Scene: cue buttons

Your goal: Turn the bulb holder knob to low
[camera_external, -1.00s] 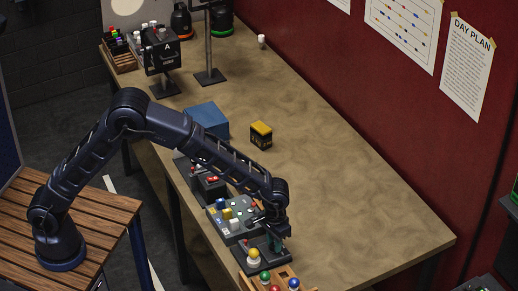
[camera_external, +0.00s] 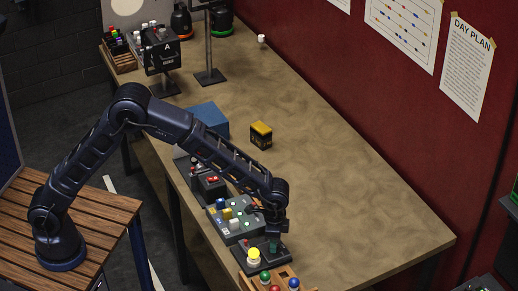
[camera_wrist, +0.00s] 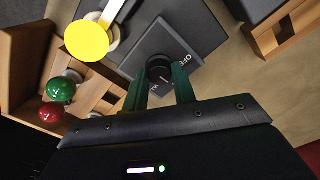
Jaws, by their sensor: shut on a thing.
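The bulb holder (camera_external: 281,255) is a dark flat box near the front end of the table. Its round bulb (camera_external: 253,256) glows bright yellow, and the bulb also shows in the wrist view (camera_wrist: 87,40). The black knob (camera_wrist: 159,67) sits on a grey plate marked "OFF" (camera_wrist: 188,60). Other letters by the knob are partly hidden. My gripper (camera_wrist: 160,88) is shut on the knob, with a green finger on each side. In the external view my gripper (camera_external: 273,245) points down at the holder and hides the knob.
A wooden rack (camera_external: 278,281) with green, red and blue bulbs stands close in front of the holder. A grey button panel (camera_external: 228,224) is just behind it. A yellow-topped black box (camera_external: 261,135) and a blue box (camera_external: 207,118) stand farther back. The table's right side is clear.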

